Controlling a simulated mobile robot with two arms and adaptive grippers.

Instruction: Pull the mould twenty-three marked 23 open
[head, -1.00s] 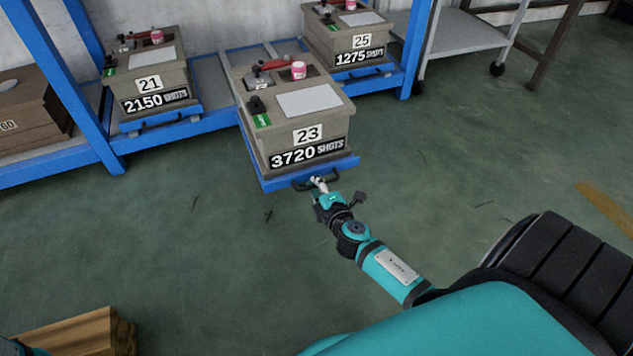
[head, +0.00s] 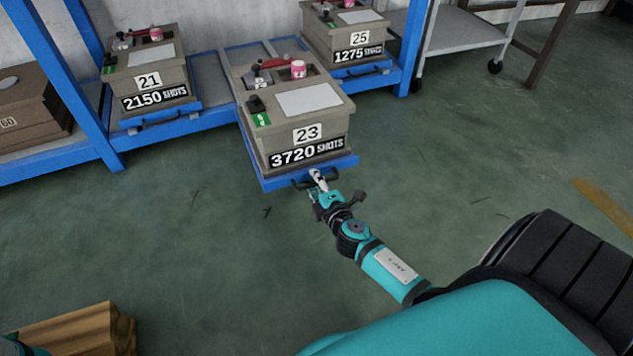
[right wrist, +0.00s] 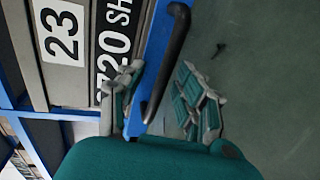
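Mould 23 (head: 300,110) is a grey-brown block with a "23" label and a "3720 SHOTS" plate. It sits on a blue pull-out tray (head: 310,171) that stands well out from the rack. A dark bar handle (right wrist: 172,55) is on the tray's front. My right gripper (head: 318,182) is at this handle. In the right wrist view my right gripper (right wrist: 160,100) has its fingers apart, one on each side of the handle, with gaps visible. My left gripper is not in view.
Mould 21 (head: 150,75) and mould 25 (head: 345,32) sit back in the blue rack (head: 60,75) on either side. A grey wheeled table (head: 465,32) stands at the right. A wooden block (head: 75,335) is at the lower left. The floor in front is clear.

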